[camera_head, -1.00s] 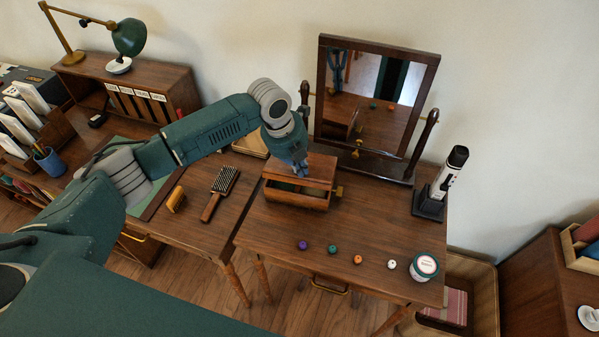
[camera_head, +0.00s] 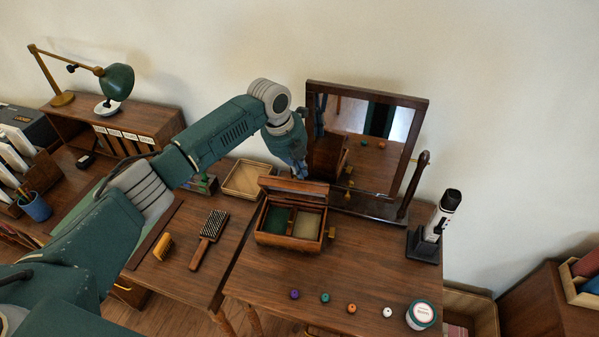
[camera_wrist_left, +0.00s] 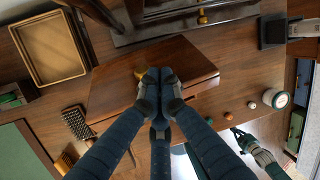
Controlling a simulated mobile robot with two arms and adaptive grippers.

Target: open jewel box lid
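The brown wooden jewel box (camera_head: 287,242) stands on the table with its lid (camera_head: 290,187) raised and tilted back. Inside show a green-lined compartment and a beige-lined one. My left gripper (camera_head: 299,172) is at the raised lid's upper edge, on its back side. In the left wrist view its fingertips (camera_wrist_left: 160,82) are together, over the lid's outer face (camera_wrist_left: 112,92); whether they touch it I cannot tell. Nothing shows between them. What looks like my right gripper (camera_wrist_left: 242,138) is at the lower right of the wrist view, its fingers unclear.
A framed mirror (camera_head: 368,145) stands close behind the box. A brush (camera_head: 209,238) and an empty tray (camera_head: 246,180) lie to the left. Several small balls and a round jar (camera_head: 421,315) are along the front edge. A black-and-white device (camera_head: 437,225) stands at the right.

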